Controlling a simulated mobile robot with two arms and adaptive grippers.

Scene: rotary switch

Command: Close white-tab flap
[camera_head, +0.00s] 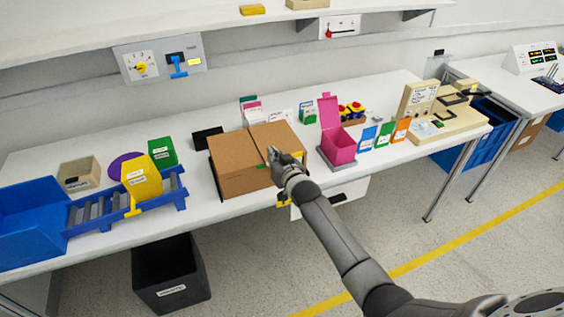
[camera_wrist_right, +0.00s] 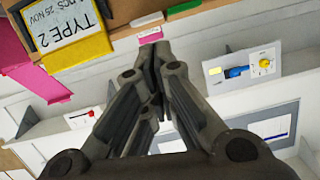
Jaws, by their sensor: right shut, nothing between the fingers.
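A brown cardboard box (camera_head: 225,180) stands on the long white table. Its two top panels, left (camera_head: 232,148) and right (camera_head: 280,132), look lowered and roughly level. My right gripper (camera_head: 273,154) is shut and empty, over the front part of the box top. In the right wrist view the shut fingertips (camera_wrist_right: 149,48) are close to the box's edge, and a yellow-framed label (camera_wrist_right: 68,30) on the box shows at upper left. A small pale tab (camera_wrist_right: 147,20) shows just beyond the fingertips; I cannot tell whether it is the flap's white tab. My left gripper is out of view.
An open pink box (camera_head: 338,148) stands right of the cardboard box. A yellow bin (camera_head: 142,178) and a blue roller rack (camera_head: 90,211) are to its left. A wall panel with a blue switch (camera_head: 178,66) is behind. A black bin (camera_head: 170,270) stands below.

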